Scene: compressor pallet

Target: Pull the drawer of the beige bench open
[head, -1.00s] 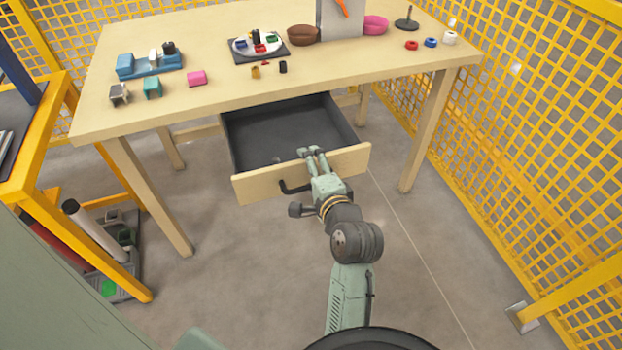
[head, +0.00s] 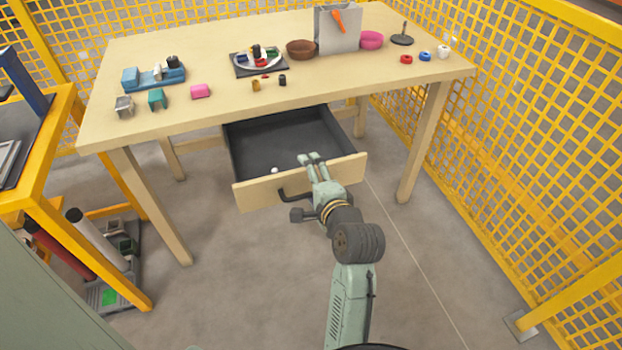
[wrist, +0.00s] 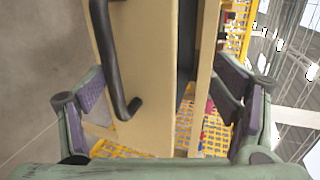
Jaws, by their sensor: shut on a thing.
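The beige bench (head: 190,98) stands ahead in the head view. Its drawer (head: 285,143), dark grey inside, is pulled well out under the top. The beige drawer front (head: 345,171) has a black bar handle (head: 283,193), which also shows in the wrist view (wrist: 112,60). My gripper (head: 312,158) is at the top edge of the drawer front, right of the handle. In the wrist view, its fingers lie on either side of the beige panel (wrist: 150,85), with the handle between them. The exact contact is not clear.
Blue, teal and pink parts (head: 155,78), a plate (head: 257,60), bowls (head: 301,49) and a grey bag (head: 338,28) stand on the bench top. A yellow mesh fence (head: 520,140) is at the right. A yellow-framed table (head: 65,215) is at the left. Floor in front is clear.

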